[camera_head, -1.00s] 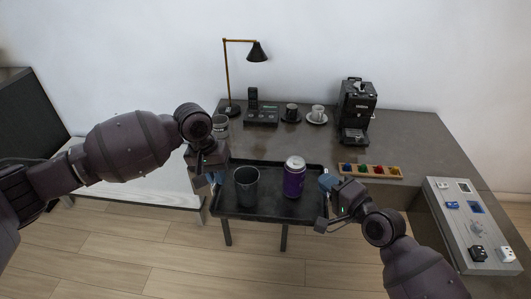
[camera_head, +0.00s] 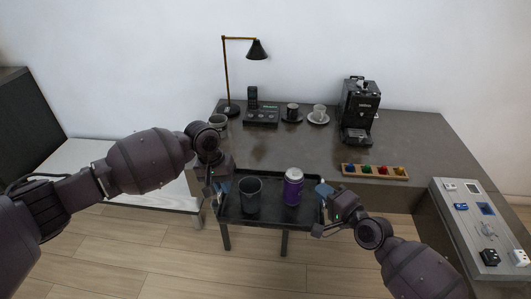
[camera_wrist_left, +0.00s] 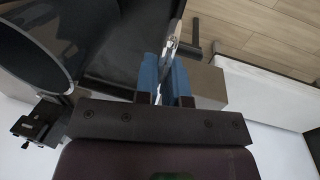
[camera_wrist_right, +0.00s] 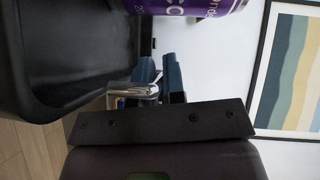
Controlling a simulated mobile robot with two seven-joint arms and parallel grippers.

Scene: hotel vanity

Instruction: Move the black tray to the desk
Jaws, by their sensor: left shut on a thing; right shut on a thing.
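The black tray (camera_head: 268,217) is at the front edge of the dark desk (camera_head: 285,150), carrying a dark cup (camera_head: 250,197) and a purple can (camera_head: 293,188), both upright. My left gripper (camera_head: 221,190) is shut on the tray's left handle; its blue fingers show around a metal handle in the left wrist view (camera_wrist_left: 165,82). My right gripper (camera_head: 324,193) is shut on the right handle; the right wrist view shows the silver handle (camera_wrist_right: 135,92) at the fingers. I cannot tell whether the tray touches anything below.
On the desk stand a lamp (camera_head: 257,50), a phone (camera_head: 261,116), cups on saucers (camera_head: 319,114), a coffee machine (camera_head: 359,110), a mug (camera_head: 218,121) and a wooden capsule holder (camera_head: 374,171). The desk's middle is clear. A grey panel (camera_head: 475,225) is at right. Two legs show below the tray.

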